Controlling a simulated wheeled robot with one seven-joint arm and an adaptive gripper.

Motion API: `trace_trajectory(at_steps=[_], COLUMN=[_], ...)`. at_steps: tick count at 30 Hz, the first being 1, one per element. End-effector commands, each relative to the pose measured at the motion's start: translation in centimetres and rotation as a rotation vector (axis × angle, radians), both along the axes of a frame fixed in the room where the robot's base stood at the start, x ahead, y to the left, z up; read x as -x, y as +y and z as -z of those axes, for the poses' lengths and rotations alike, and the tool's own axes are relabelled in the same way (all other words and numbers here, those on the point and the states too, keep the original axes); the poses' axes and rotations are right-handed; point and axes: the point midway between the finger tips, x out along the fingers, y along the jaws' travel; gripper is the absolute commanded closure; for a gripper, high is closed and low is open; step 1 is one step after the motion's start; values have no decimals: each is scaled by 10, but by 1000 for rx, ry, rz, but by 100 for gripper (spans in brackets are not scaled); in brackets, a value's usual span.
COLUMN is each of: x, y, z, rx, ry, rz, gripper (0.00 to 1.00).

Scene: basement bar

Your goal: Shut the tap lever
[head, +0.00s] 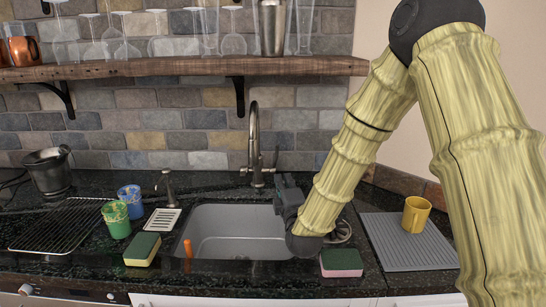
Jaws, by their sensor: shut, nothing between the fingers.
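The tap (253,135) stands behind the sink, with a tall curved grey spout. A thin lever (276,158) sticks up at the right of its body, and a short piece juts out to the left. My gripper (281,183) is dark and shut with nothing in it. It is over the back right of the sink, just below and right of the lever in the picture. I cannot tell whether it touches the lever. My forearm comes down from the upper right and hides part of the counter behind it.
The sink (235,248) has a yellow-green sponge (142,248) on its left and a pink-green sponge (342,262) on its right. Green (116,219) and blue cups (131,201) stand left. A yellow mug (416,214) stands on the grey mat (385,241). A glass-lined shelf (180,68) hangs above.

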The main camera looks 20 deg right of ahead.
Motion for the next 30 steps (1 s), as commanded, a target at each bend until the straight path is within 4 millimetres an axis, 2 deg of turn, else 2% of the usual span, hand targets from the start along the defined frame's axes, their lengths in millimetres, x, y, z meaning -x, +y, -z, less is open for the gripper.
trace_trajectory(at_steps=[5,21,30], x=[-13,-99,-131], y=[-1,-10,-11], z=[-3,-16,-21], rx=[-2,-2,-2], ry=[0,-1,-1], rz=[0,3,1], gripper=[100,100,100])
